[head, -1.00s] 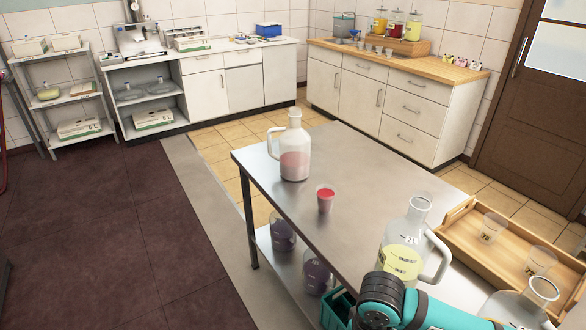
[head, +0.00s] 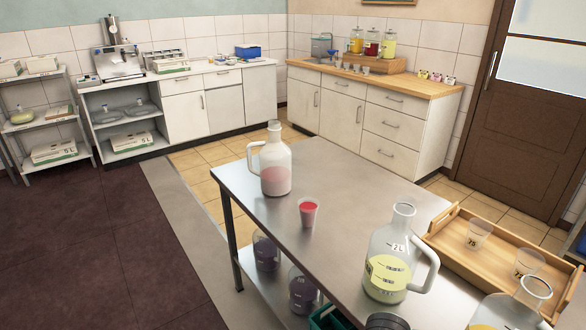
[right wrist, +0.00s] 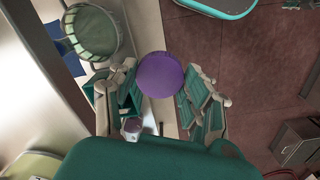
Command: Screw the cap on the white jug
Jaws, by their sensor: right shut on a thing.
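My right gripper (right wrist: 160,73) is shut on a round purple cap (right wrist: 160,76), seen flat-on between its fingers in the right wrist view. In the head view a whitish jug (head: 276,157) with a side handle and pink contents stands upright at the far left part of the steel table; I cannot tell whether its narrow neck is open. It is the whitest jug in view. A clear jug (head: 388,262) with yellow liquid stands nearer, at the table's right side. My left gripper is not in view.
A cup of red liquid (head: 308,213) stands just in front of the whitish jug on the steel table (head: 345,200). A wooden tray (head: 446,245) with cups lies at the right. Another jug (head: 520,305) is at the bottom right. Purple-filled jugs (head: 265,252) stand on the lower shelf.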

